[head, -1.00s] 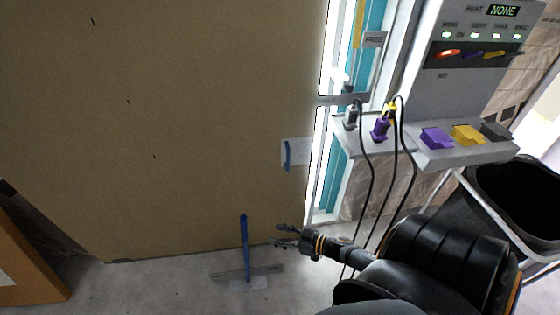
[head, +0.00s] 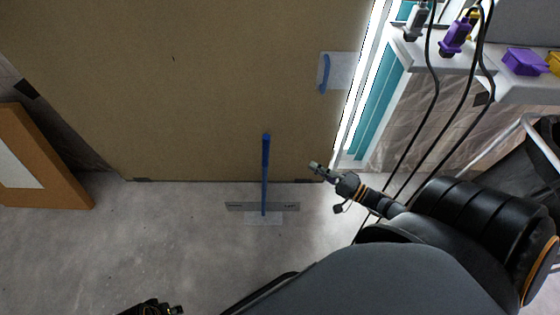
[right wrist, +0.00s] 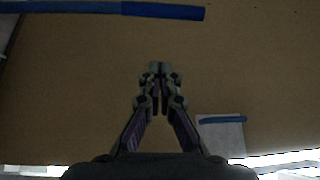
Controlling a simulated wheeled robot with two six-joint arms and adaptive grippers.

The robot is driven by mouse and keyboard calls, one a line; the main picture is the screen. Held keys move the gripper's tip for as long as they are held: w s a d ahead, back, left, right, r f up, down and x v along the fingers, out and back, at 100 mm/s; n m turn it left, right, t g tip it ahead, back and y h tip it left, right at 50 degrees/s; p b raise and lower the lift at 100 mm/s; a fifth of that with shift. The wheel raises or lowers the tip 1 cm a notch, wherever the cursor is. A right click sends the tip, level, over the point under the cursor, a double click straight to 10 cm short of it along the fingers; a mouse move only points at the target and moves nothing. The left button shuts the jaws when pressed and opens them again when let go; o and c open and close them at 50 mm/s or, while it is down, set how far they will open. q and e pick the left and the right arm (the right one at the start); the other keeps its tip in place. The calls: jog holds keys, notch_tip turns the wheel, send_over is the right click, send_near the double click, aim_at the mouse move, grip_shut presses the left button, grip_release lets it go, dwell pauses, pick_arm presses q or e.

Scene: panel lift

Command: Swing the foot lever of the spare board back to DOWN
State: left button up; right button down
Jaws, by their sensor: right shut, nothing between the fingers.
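The foot lever (head: 265,172) is a blue bar that stands upright from a grey base plate (head: 240,207) on the floor, in front of the large brown board (head: 200,90). In the right wrist view the blue lever (right wrist: 150,10) runs across the top edge, beyond the fingertips. My right gripper (head: 315,167) is to the right of the lever, apart from it, shut and empty; its closed fingers (right wrist: 158,70) show in the right wrist view. My left gripper (head: 160,309) is only partly seen at the bottom edge; its fingers cannot be made out.
A blue handle on a pale plate (head: 345,70) is fixed to the board's right side. Black cables (head: 425,110) hang at the right from plugs on a grey shelf. An orange-brown panel (head: 40,160) leans at the left. The floor left of the lever is clear.

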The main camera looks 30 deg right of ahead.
pick_arm(q)
jog(key=shift+t+h, duration=0.4)
jog(key=r+b, duration=0.1)
jog(key=d+r+b, duration=0.1)
jog(key=r, duration=0.1)
jog(key=d+r+b, duration=0.1)
jog(key=r, duration=0.1)
jog(key=shift+d+r, duration=0.1)
jog(key=shift+r, duration=0.1)
pick_arm(e)
jog(key=s+a+x, duration=0.1)
jog(key=a+x, duration=0.1)
jog(key=x, duration=1)
jog(key=shift+w+a+r+m, duration=0.25)
jog(key=shift+w+a+m, duration=0.05)
jog(key=shift+a, duration=0.1)
pick_arm(q)
jog(key=shift+s, duration=0.1)
